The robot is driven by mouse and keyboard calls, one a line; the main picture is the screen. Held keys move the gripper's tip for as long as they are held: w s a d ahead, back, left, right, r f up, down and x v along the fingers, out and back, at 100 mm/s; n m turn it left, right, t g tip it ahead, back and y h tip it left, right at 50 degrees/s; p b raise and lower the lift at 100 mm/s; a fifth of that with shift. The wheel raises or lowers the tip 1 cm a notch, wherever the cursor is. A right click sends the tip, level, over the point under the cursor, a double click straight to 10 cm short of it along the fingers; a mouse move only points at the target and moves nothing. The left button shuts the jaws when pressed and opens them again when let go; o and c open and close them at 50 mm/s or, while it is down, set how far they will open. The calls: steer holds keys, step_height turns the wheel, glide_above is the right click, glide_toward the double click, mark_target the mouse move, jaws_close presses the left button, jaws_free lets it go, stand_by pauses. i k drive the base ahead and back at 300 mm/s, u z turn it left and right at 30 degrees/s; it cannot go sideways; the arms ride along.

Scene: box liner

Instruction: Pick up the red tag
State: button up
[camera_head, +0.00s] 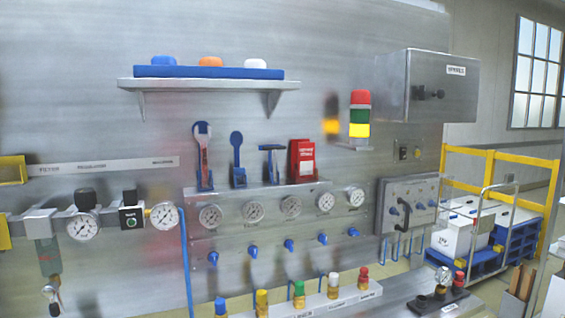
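The red tag (302,160) stands upright on the grey ledge (258,193) in the middle of the view. It has a white label with print too small to read. It is the rightmost of the items on that ledge. My gripper does not show in this view.
Left of the tag stand blue-handled tools, the nearest one T-shaped (270,163). Gauges (291,207) and blue valves (289,245) sit below the ledge. A shelf (207,84) with a blue tray is above. A signal light (360,113) and grey cabinet (428,86) are at right.

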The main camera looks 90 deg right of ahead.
mark_target(306, 151)
steer(key=u, duration=0.15)
steer(key=k, duration=2.05)
steer(key=z, duration=1.1)
steer(key=i, duration=0.9)
steer(key=z, duration=0.05)
